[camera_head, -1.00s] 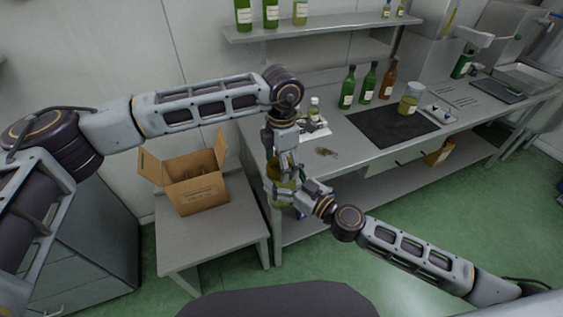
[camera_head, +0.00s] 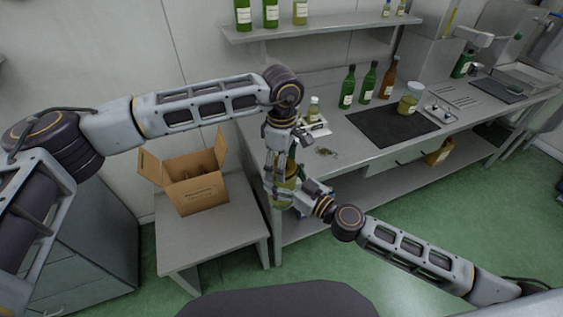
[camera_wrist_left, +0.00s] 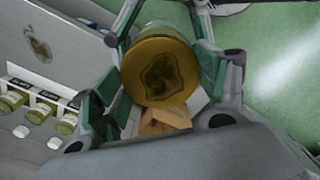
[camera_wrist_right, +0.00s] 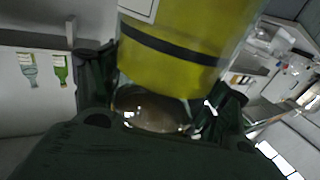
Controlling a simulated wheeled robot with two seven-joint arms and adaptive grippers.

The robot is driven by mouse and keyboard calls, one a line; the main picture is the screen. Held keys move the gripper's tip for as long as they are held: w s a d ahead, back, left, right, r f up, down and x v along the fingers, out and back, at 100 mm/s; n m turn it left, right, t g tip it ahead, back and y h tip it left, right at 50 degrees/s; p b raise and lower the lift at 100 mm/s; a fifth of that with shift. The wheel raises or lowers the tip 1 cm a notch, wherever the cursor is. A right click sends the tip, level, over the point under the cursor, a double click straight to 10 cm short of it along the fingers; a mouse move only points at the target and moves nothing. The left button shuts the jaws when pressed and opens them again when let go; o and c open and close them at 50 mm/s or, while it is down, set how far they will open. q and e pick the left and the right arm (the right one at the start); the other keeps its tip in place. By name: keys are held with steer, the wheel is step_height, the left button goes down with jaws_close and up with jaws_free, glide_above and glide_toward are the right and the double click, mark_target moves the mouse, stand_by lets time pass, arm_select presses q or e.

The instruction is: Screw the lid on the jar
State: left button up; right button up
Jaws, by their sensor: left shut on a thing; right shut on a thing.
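The jar (camera_head: 287,184), yellow-green glass, is held in the air in front of the bench by my right gripper (camera_head: 302,192). Its yellow body with a dark band fills the upper right wrist view (camera_wrist_right: 185,50). My left gripper (camera_head: 279,165) points down from above and is shut on the gold lid (camera_wrist_left: 161,71), which has a dark emblem on top. The lid faces the left wrist camera, with a little of the jar's glass (camera_wrist_left: 158,30) showing behind it. The seam between lid and jar is hidden, so I cannot tell how tightly they are joined.
A cardboard box (camera_head: 195,194) stands open on a low table (camera_head: 222,240) at left. The bench holds a dark mat (camera_head: 385,127), another jar (camera_head: 408,105), bottles (camera_head: 368,82), a small bottle (camera_head: 313,109) and a sprig (camera_head: 326,152). The green floor in front is clear.

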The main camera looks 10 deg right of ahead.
arm_select(q)
steer(key=m, duration=0.5)
steer(key=shift+w+a, duration=0.15)
steer(key=shift+w, duration=0.1)
steer(key=o, duration=1.2)
steer(key=shift+s, duration=0.15)
steer(key=shift+r, duration=6)
steer(key=shift+d+f, duration=0.1)
steer(key=shift+d, duration=0.15)
